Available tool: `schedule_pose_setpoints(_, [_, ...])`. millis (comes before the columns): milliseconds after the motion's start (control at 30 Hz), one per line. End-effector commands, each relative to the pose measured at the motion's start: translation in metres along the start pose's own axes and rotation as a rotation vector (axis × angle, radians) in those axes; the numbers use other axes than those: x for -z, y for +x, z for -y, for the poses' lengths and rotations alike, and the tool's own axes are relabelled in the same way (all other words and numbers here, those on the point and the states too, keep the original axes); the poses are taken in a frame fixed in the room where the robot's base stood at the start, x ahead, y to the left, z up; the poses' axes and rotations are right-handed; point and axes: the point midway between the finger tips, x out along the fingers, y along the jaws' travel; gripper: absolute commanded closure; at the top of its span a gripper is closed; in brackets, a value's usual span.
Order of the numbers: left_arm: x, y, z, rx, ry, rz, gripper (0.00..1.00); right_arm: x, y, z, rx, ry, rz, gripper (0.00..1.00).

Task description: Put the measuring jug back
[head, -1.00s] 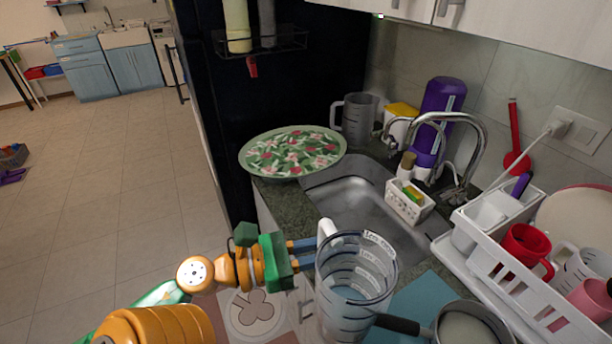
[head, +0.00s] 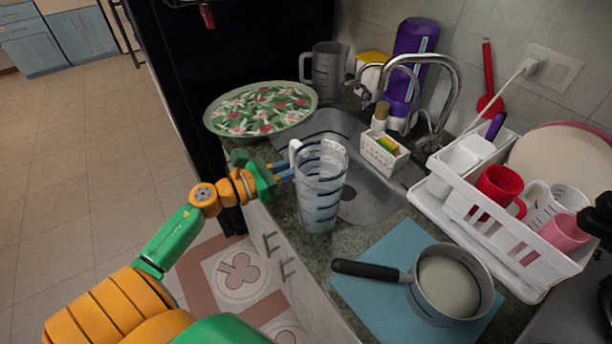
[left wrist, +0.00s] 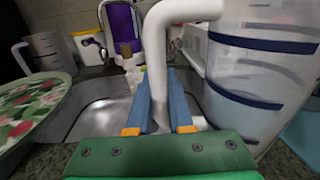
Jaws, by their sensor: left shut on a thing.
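A clear measuring jug (head: 322,195) with dark bands and a white handle is upright at the front edge of the sink. It also shows in the left wrist view (left wrist: 255,85), where the white handle (left wrist: 180,15) runs down between the blue fingers. My left gripper (head: 283,172) is shut on this handle, on the jug's left side. The same gripper shows in the left wrist view (left wrist: 162,95). I cannot tell whether the jug's base touches the counter. My right gripper is not in view.
A floral tray (head: 235,122) lies behind the jug, left of the sink (head: 375,195). A grey jug (head: 325,68) stands at the back. A saucepan (head: 450,285) sits on a blue mat (head: 375,260). A white dish rack (head: 530,245) with mugs stands right. A tall faucet (head: 455,90) rises behind the sink.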

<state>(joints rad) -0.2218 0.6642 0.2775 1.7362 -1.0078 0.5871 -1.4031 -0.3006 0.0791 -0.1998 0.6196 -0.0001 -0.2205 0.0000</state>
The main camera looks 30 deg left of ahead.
Motion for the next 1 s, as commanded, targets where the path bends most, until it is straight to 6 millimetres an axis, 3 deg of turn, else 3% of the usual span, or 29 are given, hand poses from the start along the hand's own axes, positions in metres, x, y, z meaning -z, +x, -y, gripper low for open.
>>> schedule_pose_setpoints(233, [0.035, 0.005, -0.006, -0.001, -0.005, 0.002, 1.0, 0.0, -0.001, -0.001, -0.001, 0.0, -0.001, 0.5])
schedule_pose_setpoints(600, [0.042, 0.004, -0.005, 0.001, -0.001, 0.002, 1.0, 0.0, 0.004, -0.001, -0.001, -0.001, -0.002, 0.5])
schedule_pose_setpoints(633, [0.041, 0.004, -0.005, 0.001, -0.001, 0.0, 0.73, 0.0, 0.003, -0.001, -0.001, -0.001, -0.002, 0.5])
schedule_pose_setpoints(700, [0.04, 0.004, -0.005, 0.001, -0.001, 0.0, 0.54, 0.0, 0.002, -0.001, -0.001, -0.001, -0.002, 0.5])
schedule_pose_setpoints(1000, [0.039, 0.004, -0.005, 0.001, -0.001, 0.0, 0.51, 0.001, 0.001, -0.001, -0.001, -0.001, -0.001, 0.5])
